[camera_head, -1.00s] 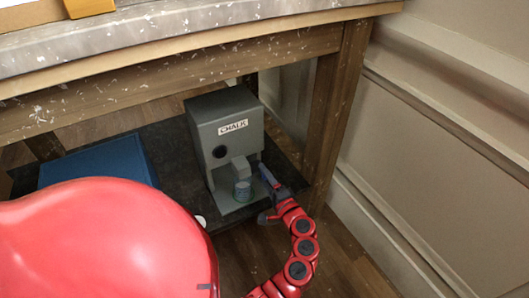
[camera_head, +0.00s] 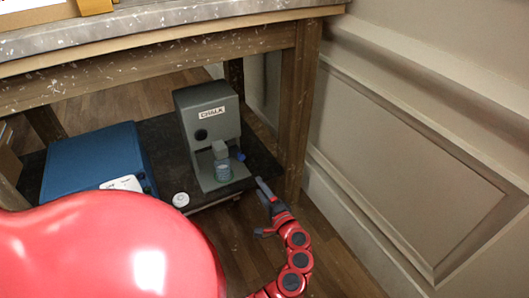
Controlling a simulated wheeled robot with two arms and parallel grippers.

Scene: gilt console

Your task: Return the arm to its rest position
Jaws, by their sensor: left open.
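My left gripper (camera_head: 261,208) is at the end of the red arm that rises from the bottom of the picture, right of centre. Its dark fingers are spread apart with nothing between them. It is in front of and to the right of the grey machine (camera_head: 204,100) labelled CHALK, apart from it. A blue part (camera_head: 240,156) shows at the machine's lower right side. My right gripper is not in view.
The machine stands on a dark low shelf (camera_head: 166,150) under a worn table (camera_head: 160,24). A blue box (camera_head: 92,160) and a small round white item (camera_head: 181,200) are to its left. A table leg (camera_head: 297,110) and panelled wall (camera_head: 410,150) are right. Open floor lies in front.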

